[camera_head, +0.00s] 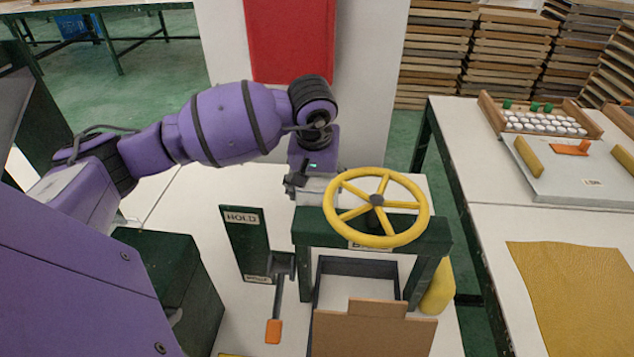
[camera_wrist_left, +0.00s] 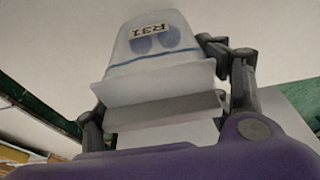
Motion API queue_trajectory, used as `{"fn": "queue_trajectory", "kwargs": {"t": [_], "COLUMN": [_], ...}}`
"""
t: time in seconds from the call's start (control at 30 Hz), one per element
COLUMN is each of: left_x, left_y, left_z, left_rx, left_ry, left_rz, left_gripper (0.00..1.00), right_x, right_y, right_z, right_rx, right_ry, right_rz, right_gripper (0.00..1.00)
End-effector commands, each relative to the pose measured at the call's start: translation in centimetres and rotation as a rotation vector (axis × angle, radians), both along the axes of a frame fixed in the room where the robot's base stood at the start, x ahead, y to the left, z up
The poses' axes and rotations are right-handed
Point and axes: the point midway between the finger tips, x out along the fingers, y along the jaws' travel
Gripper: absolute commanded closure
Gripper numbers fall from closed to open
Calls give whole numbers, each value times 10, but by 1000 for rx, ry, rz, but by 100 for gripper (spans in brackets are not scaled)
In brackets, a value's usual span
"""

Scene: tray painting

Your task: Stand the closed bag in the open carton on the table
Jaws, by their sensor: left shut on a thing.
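My left gripper (camera_head: 302,184) points down just behind the left edge of the yellow handwheel (camera_head: 377,207). In the left wrist view the gripper (camera_wrist_left: 163,95) is shut on the bag (camera_wrist_left: 160,50), a pale bag with blue-grey round marks and an R31 label, with one finger on each side. In the head view only a pale patch shows beside the fingers; the wheel and its stand hide most of the bag. The brown open carton (camera_head: 372,330) is at the table's front, below the wheel. My right gripper is not in view.
A dark green stand (camera_head: 430,246) carries the handwheel above the carton's rear. A HOLD panel (camera_head: 245,240) and an orange-tipped lever (camera_head: 274,330) stand to the left. A yellow object (camera_head: 438,288) is at the right leg. Another table (camera_head: 500,225) stands to the right.

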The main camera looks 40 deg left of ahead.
Motion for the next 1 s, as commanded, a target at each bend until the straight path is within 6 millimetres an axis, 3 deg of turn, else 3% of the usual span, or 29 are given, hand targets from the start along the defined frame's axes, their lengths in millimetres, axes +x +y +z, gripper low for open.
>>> {"fn": "queue_trajectory", "kwargs": {"t": [0.17, 0.57, 0.67, 1.0], "left_x": [0, 0, -2, -19], "left_y": [0, 0, -1, -10], "left_z": [-1, 4, 16, 84], "left_rx": [0, -1, 1, 2], "left_ry": [1, 0, -4, -3], "left_rz": [0, 0, -1, -1], "left_gripper": [12, 12, 12, 12], "right_x": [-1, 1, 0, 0], "right_y": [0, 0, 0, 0], "right_z": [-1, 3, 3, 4], "right_rx": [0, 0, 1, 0], "right_ry": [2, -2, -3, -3], "right_rz": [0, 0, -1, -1], "right_gripper": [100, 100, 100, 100]}}
